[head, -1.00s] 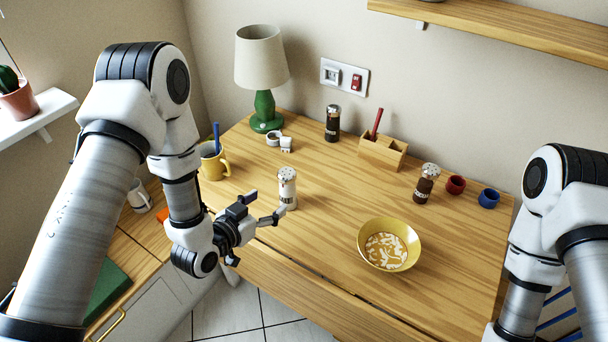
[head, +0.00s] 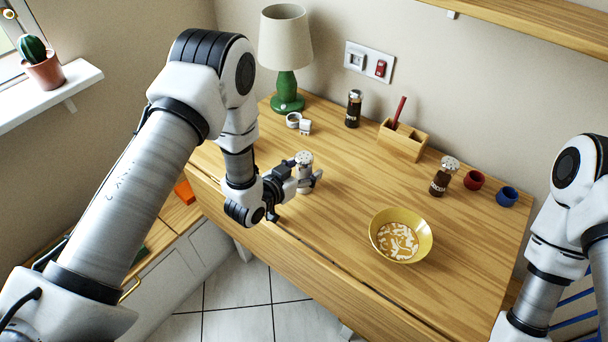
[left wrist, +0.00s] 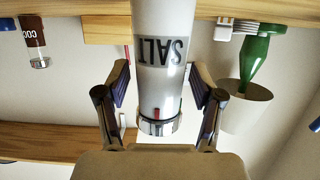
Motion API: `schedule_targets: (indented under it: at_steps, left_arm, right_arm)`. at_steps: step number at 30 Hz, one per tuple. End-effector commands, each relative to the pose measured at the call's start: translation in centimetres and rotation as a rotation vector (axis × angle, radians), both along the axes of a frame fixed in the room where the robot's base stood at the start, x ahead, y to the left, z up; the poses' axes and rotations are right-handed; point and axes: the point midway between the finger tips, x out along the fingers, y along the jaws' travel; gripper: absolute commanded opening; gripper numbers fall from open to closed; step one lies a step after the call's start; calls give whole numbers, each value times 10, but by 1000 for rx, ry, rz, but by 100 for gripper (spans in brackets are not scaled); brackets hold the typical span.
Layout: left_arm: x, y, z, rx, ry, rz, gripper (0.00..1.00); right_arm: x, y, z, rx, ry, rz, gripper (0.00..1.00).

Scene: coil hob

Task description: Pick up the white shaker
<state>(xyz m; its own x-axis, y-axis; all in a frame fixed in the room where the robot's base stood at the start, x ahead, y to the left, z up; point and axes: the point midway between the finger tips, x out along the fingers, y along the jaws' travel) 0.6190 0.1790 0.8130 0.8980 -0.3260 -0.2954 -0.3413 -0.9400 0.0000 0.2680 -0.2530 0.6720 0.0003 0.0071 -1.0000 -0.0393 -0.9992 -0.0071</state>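The white shaker (head: 304,159) has a metal cap and stands upright on the wooden table (head: 330,235). The left wrist view shows it upside down (left wrist: 160,85), with a grey SALT label. My left gripper (head: 306,184) is at the shaker. In the left wrist view, its two dark finger pads (left wrist: 160,95) stand on either side of the shaker's body, with a narrow gap showing on each side. The gripper is open around it, and part of the shaker's lower body is hidden by a finger in the head view. My right gripper is out of view.
A yellow bowl (head: 419,248) stands right of the shaker. A cocoa shaker (head: 440,182), red cup (head: 473,180) and blue cup (head: 507,196) are farther right. A green lamp (head: 287,95), dark shaker (head: 354,112) and wooden box (head: 390,145) line the back.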

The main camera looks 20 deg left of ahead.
Motion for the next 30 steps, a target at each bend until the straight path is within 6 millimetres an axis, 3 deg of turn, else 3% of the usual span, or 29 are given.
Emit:
schedule_targets:
  at_steps: [1,4,16,25,30]
  left_arm:
    - [0,0,0,0,0,0,40]
    - [0,0,0,0,0,0,5]
    - [0,0,5,0,-1,0,4]
    - [0,0,42,0,-1,0,4]
    - [-34,5,40,-1,6,1,4]
  right_arm:
    - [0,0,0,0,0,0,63]
    - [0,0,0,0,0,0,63]
    - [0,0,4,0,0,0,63]
    - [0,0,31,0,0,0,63]
    - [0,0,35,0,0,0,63]
